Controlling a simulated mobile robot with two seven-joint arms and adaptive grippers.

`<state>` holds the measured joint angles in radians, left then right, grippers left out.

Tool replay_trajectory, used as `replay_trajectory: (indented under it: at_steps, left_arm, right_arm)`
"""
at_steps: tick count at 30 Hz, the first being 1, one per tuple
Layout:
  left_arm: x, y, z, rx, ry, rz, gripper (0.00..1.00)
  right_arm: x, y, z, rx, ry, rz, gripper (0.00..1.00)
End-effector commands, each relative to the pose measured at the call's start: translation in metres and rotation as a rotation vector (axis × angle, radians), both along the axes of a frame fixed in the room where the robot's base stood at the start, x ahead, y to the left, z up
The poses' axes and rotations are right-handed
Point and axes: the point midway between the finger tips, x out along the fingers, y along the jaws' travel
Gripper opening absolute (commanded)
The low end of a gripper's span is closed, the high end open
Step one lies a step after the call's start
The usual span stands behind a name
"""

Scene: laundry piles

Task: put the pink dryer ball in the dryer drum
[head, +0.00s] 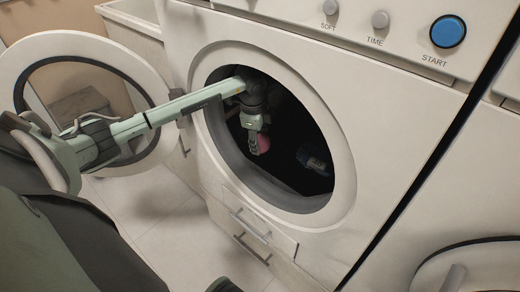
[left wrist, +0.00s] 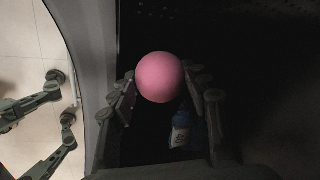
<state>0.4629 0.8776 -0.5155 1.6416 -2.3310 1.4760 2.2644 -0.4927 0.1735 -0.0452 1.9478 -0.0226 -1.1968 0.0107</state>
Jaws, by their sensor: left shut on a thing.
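The pink dryer ball (head: 262,143) is inside the dark dryer drum, held by my left gripper (head: 255,142). In the left wrist view the ball (left wrist: 160,77) sits between the two fingers of my left gripper (left wrist: 160,90), which are shut on it. The left arm reaches through the round opening of the dryer drum (head: 275,192). The ball appears held above the drum's floor, though the dark interior makes the gap hard to judge.
A small blue and white bottle-like thing (head: 314,160) lies in the drum, right of the ball; it also shows in the left wrist view (left wrist: 180,131). The round door (head: 140,73) stands open at the left, behind my left arm. A drawer (head: 250,228) sits below the opening.

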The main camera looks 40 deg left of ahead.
Motion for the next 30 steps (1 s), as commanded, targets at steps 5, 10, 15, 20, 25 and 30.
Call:
replay_trajectory:
  at_steps: [5,10,15,20,25,30]
  left_arm:
    - [0.0,-0.001,-0.017,-0.002,-0.002,0.0,0.2]
    - [0.0,0.0,-0.045,-0.001,-0.003,0.0,0.2]
    - [0.005,0.0,-0.051,0.0,-0.005,0.001,0.2]
    - [0.005,0.0,-0.051,0.0,-0.005,0.001,0.2]
    - [0.004,0.0,-0.053,0.0,-0.004,0.001,0.52]
    - [0.004,0.0,-0.053,0.0,-0.004,0.001,0.68]
  right_arm:
    - [0.001,0.001,0.0,0.002,-0.003,0.001,0.4]
    - [0.002,0.002,-0.002,0.004,-0.007,0.003,0.4]
    - [-0.001,0.001,-0.009,0.006,0.004,0.002,0.4]
    - [-0.002,0.001,-0.011,0.006,0.008,0.002,0.4]
    - [-0.001,0.002,-0.007,0.005,0.003,0.002,0.4]
    - [0.001,0.002,-0.005,0.005,-0.003,0.003,0.4]
